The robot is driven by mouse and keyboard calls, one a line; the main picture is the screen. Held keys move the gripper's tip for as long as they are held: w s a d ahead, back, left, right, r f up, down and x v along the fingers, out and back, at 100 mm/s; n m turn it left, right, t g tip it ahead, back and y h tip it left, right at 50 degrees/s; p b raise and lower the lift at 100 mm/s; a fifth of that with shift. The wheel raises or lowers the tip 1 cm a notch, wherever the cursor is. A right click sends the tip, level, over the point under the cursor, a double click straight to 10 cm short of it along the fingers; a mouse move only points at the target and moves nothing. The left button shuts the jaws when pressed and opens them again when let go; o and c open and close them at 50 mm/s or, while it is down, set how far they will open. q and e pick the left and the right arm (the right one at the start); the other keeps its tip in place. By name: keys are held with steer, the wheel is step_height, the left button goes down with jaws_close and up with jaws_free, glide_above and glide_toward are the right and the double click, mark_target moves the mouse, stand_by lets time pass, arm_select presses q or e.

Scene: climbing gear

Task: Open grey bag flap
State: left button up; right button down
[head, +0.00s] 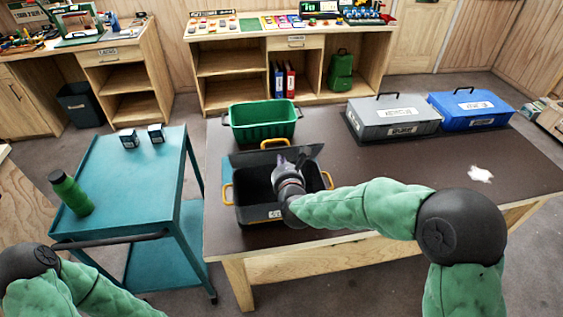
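A dark grey container (252,205) with yellow handles and a small white label stands near the front left of the brown table. A grey flap or lid panel (248,160) stands raised along its back edge, and the inside looks dark. I cannot tell whether this is the grey bag. A closed grey case (372,118) with a black handle lies at the back of the table. My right gripper (289,163) is over the dark container, close in front of the raised panel. Its fingers are small and partly hidden, so contact and opening are unclear. My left gripper is out of view.
A green basket (262,121) stands behind the container, and a closed blue case (470,107) lies at the back right. A teal cart (125,178) on the left holds a green bottle (70,194) and two small boxes. The table's right front is mostly clear.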

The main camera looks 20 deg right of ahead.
mark_target(278, 140)
stand_by(0.3)
steer(key=shift+w+r+g+p, duration=0.25)
steer(key=shift+r+g+p, duration=0.15)
steer(key=shift+p, duration=0.45)
steer(key=shift+w+d, duration=0.1)
steer(key=shift+w+r+g+p, duration=0.3)
steer(key=shift+r+g+p, duration=0.1)
steer(key=shift+p, duration=0.65)
steer(key=w+r+g+p, duration=0.1)
steer(key=p, duration=0.2)
steer(key=w+g+p, duration=0.1)
steer(key=p, duration=0.2)
steer(key=shift+w+d+r+y+p, duration=0.2)
steer(key=shift+d+r+y+p, duration=0.1)
steer(key=shift+d+r+y, duration=0.1)
steer(key=shift+w+g+p, duration=0.3)
steer(key=shift+w+p, duration=0.15)
steer(key=shift+p, duration=0.2)
steer(key=shift+w+d, duration=0.2)
steer(key=shift+w, duration=0.45)
